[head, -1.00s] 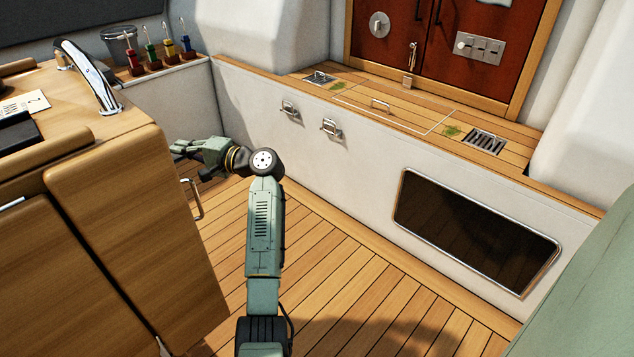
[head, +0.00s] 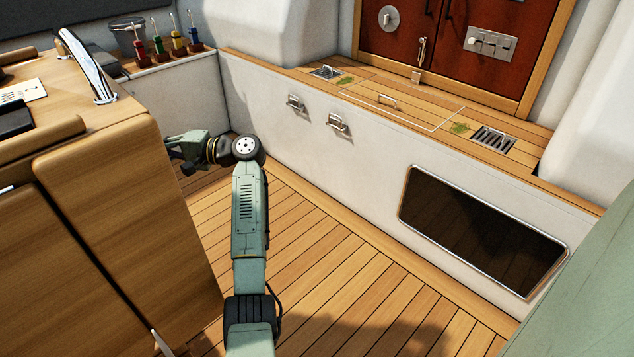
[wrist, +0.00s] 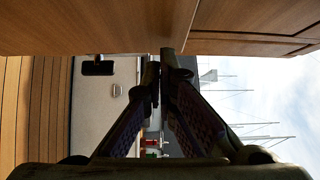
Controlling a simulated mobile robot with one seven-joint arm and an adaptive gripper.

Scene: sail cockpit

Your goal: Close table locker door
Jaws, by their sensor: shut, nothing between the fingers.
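The wooden table (head: 70,125) stands at the left of the head view. A large upright wooden panel (head: 130,220) on its near side looks like the locker door; its handle does not show, and I cannot tell how far it stands open. My gripper (wrist: 153,72) is shut and empty. In the head view it is beyond the panel's far edge, partly hidden by the table. In the wrist view, a wooden panel (wrist: 90,25) fills the top left, close to the fingertips; I cannot tell whether they touch it.
The white bench side (head: 300,145) with two metal latches runs along the far side. A dark framed window (head: 480,230) is at the right. Coloured-handled tools (head: 160,45) stand in a rack at the back. The planked floor (head: 320,270) is clear.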

